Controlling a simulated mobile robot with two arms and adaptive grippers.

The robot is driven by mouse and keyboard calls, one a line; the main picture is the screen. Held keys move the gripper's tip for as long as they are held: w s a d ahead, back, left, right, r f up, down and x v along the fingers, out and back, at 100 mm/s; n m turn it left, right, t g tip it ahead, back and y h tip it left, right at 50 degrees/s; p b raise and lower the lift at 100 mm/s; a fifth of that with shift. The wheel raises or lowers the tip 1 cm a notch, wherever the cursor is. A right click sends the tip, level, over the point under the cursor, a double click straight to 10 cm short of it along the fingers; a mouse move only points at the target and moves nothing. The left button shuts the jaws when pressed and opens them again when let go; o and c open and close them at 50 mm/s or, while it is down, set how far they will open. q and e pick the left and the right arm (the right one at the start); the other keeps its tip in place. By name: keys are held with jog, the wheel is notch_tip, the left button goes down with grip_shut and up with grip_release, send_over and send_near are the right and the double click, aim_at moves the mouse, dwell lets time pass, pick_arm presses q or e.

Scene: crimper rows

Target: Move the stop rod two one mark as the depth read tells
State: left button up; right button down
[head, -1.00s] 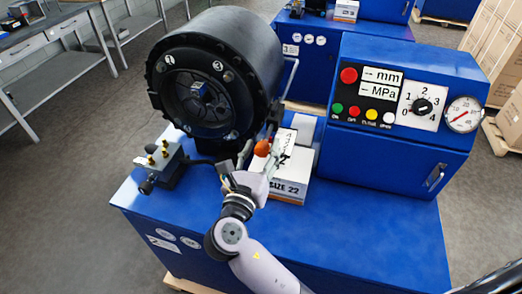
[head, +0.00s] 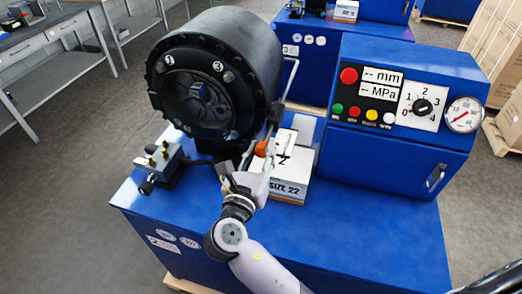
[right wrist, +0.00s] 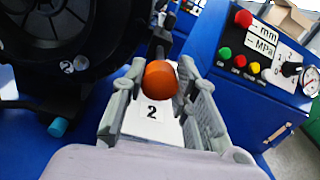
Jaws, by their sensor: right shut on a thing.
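The orange ball knob (head: 261,148) of a stop rod sits beside the lower right of the black crimper head (head: 215,75). My right gripper (head: 257,168) is at this knob. In the right wrist view the orange knob (right wrist: 160,78) lies between the two grey fingers (right wrist: 158,105), which are shut on it. A dark rod part (right wrist: 160,42) shows behind the knob. A white label with a 2 (right wrist: 152,110) shows below it. The display panel (head: 382,83) reads "-- mm" and "-- MPa". My left gripper is not in view.
A box marked SIZE 22 (head: 288,190) stands on the blue bench (head: 330,225) close to my right gripper. A small valve block (head: 160,163) is at the left. The blue control cabinet (head: 395,150) with a selector dial (head: 423,106) and gauge (head: 463,114) stands at the right.

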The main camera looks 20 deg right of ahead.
jog(key=shift+s+a+r+p, duration=0.1)
jog(key=shift+s+a+p, duration=0.45)
jog(key=shift+p, duration=0.35)
jog(key=shift+s, duration=0.4)
jog(key=shift+w+a+f, duration=0.1)
jog(key=shift+f, duration=0.1)
jog(key=c, duration=1.7)
grip_release()
jog(key=o, duration=0.4)
jog(key=shift+s+a+r, duration=0.1)
jog(key=shift+s+r, duration=0.05)
jog(key=shift+s, duration=0.1)
jog(key=shift+o, duration=0.3)
jog(key=shift+w, duration=0.1)
jog(key=v, duration=1.2)
